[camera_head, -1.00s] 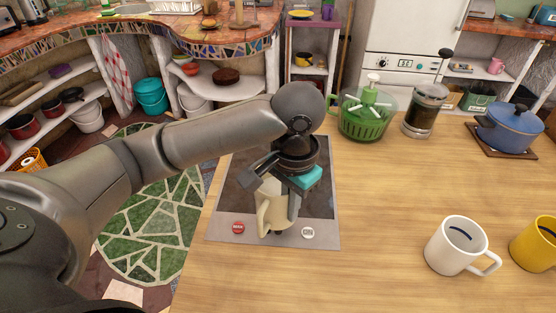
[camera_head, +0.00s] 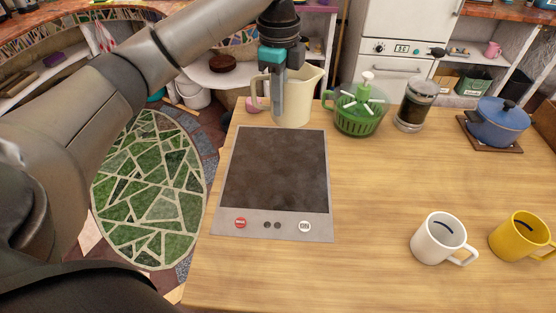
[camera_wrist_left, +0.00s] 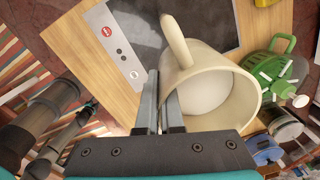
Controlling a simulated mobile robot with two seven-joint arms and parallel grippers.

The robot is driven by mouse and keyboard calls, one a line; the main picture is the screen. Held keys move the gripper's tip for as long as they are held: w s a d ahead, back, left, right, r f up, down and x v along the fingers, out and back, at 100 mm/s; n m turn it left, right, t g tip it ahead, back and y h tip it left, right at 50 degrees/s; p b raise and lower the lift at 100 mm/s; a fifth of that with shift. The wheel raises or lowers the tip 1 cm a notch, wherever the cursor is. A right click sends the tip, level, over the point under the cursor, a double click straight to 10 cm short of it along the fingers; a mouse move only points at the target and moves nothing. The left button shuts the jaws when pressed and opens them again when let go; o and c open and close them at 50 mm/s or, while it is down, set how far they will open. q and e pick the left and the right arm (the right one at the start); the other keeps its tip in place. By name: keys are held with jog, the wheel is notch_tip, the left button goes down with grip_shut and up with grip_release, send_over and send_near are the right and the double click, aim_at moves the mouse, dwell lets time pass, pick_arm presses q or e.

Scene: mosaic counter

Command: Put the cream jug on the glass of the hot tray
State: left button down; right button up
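The cream jug (camera_head: 306,98) is upright behind the far edge of the hot tray (camera_head: 318,228), its handle to the left. I cannot tell whether its base touches the counter. The tray's dark glass (camera_head: 275,172) is bare. My left gripper (camera_head: 279,118) points down at the jug, fingers close together on its wall near the handle. In the left wrist view the jug (camera_wrist_left: 232,112) shows its open mouth and pale inside, with the fingers (camera_wrist_left: 160,102) at its rim. The tray's glass (camera_wrist_left: 140,28) lies beyond it. My right gripper is not in view.
A green salad spinner (camera_head: 358,112) stands just right of the jug, then a coffee press (camera_head: 413,108) and a blue pot (camera_head: 498,125). A white mug (camera_head: 437,240) and a yellow mug (camera_head: 520,237) stand at the front right. The middle of the counter is clear.

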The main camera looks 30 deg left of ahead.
aim_at(278, 120)
pick_arm(q)
jog(key=shift+w+a+r, duration=0.1)
jog(key=shift+w, duration=0.05)
notch_tip(278, 120, down, 20)
jog(key=shift+r+b, duration=0.1)
jog(key=shift+b, duration=1.15)
jog(key=c, duration=1.4)
grip_release()
jog(key=o, duration=0.3)
jog(key=shift+o, duration=0.2)
notch_tip(278, 120, up, 12)
jog(key=p, duration=0.1)
